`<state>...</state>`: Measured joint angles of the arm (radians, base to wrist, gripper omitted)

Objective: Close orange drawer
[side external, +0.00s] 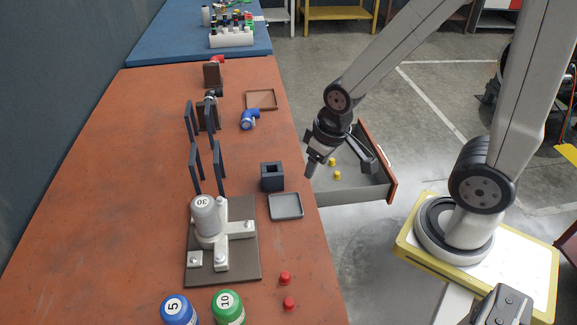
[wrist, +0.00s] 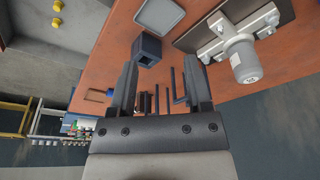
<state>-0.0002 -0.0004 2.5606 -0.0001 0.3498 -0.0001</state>
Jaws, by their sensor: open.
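The orange drawer (side external: 378,163) stands pulled out from the right side of the orange workbench (side external: 120,190). Its front panel is orange with a pale handle on the outer face, and its inside is grey. Two small yellow pieces (side external: 336,175) lie in it. In the wrist view the grey drawer inside (wrist: 35,45) shows at upper left with the yellow pieces. My gripper (side external: 347,168) is over the drawer, between the bench edge and the drawer front. Its fingers (wrist: 160,85) are spread and empty. Contact with the drawer cannot be told.
A dark square block (side external: 272,177) and a grey tray (side external: 286,206) sit near the bench's right edge. A fixture with a grey cylinder (side external: 206,216), dark upright plates (side external: 194,165), a brown tray (side external: 261,99) and a blue part (side external: 249,120) stand on the bench. Floor beyond the drawer is clear.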

